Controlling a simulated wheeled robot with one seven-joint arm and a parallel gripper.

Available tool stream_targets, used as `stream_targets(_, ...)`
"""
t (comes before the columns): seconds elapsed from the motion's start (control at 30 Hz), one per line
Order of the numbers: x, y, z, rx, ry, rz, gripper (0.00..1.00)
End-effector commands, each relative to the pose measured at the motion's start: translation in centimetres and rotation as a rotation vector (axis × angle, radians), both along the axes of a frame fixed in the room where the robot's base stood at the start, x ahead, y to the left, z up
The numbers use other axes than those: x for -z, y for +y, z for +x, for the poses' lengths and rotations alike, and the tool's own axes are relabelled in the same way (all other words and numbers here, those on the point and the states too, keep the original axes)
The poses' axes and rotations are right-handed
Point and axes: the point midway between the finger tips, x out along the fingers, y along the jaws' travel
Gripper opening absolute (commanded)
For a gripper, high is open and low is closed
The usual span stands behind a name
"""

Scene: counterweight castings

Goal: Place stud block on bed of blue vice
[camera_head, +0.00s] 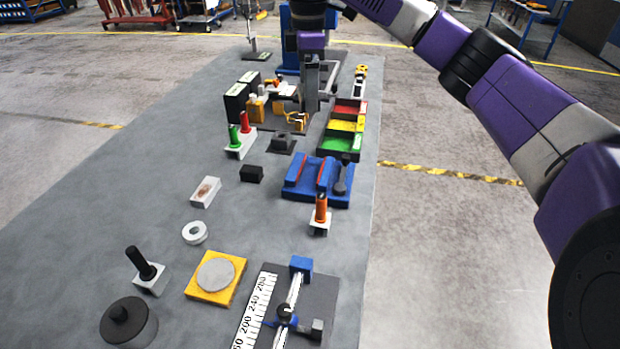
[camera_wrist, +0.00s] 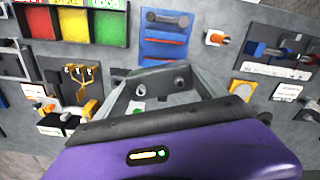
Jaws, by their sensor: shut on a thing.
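My gripper (camera_head: 311,100) is shut and raised over the far half of the bench, beyond the blue vice. In the wrist view its fingers (camera_wrist: 165,78) close around a small grey piece with dark round studs, which I take for the stud block (camera_wrist: 179,82). The fingers and the wrist housing hide much of it, and it is not clear in the head view. The blue vice (camera_head: 304,180) lies nearer, at the bench's right edge, with red jaw strips and a dark cylinder at its right. In the wrist view the vice (camera_wrist: 163,48) is beyond the fingertips.
Red, yellow and green bins (camera_head: 338,142) stand just beyond the vice. A white block with an orange peg (camera_head: 320,215) stands close on its near side. A black block (camera_head: 251,173) and a dark grey block on a plate (camera_head: 283,143) lie left.

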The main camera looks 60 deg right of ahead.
Motion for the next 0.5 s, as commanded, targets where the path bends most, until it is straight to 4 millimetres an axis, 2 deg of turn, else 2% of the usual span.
stream_targets(0.2, -0.4, 0.2, -0.8, 0.204, -0.001, -0.002, 0.09)
stream_targets(0.4, -0.3, 0.7, -0.8, 0.322, -0.002, 0.0, 0.09)
stream_targets(0.5, 0.4, 0.7, -0.8, 0.347, 0.0, 0.002, 0.09)
